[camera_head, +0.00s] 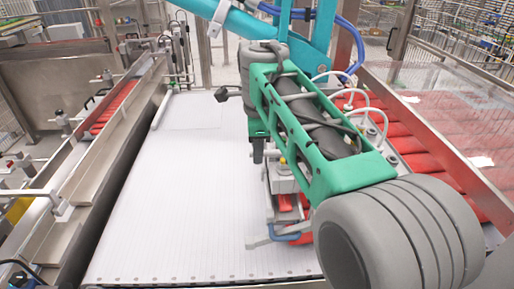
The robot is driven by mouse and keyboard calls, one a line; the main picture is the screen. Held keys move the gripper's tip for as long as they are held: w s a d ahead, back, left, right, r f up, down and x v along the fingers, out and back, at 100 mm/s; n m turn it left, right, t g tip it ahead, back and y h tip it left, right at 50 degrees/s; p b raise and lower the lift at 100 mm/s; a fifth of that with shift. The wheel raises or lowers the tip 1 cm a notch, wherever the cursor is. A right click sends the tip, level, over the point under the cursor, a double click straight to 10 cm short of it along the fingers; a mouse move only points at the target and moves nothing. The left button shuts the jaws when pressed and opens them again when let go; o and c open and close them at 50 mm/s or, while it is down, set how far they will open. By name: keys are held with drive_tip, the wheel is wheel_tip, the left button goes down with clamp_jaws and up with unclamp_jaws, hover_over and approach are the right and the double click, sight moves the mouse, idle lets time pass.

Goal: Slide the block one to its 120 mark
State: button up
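I see no block that I can name as block one and no scale with a 120 mark in the head view. The white ribbed conveyor belt (185,200) fills the middle and its visible surface is mostly bare. A green-framed picking head (345,172) with dark tubes and pale hoses hangs over the belt's right side. It hides part of the belt and of the red items behind it. Under it are metal fittings with a small blue piece (291,230), close to the belt. I cannot make out my gripper or its fingers.
A large grey ribbed cylinder (400,240) blocks the lower right. Teal arms (322,30) with blue hoses come down from the top. Metal rails (110,165) border the belt's left side. Red items (112,108) lie beyond them. A clear panel (440,110) stands at right.

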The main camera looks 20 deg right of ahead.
clamp_jaws()
idle(1.2)
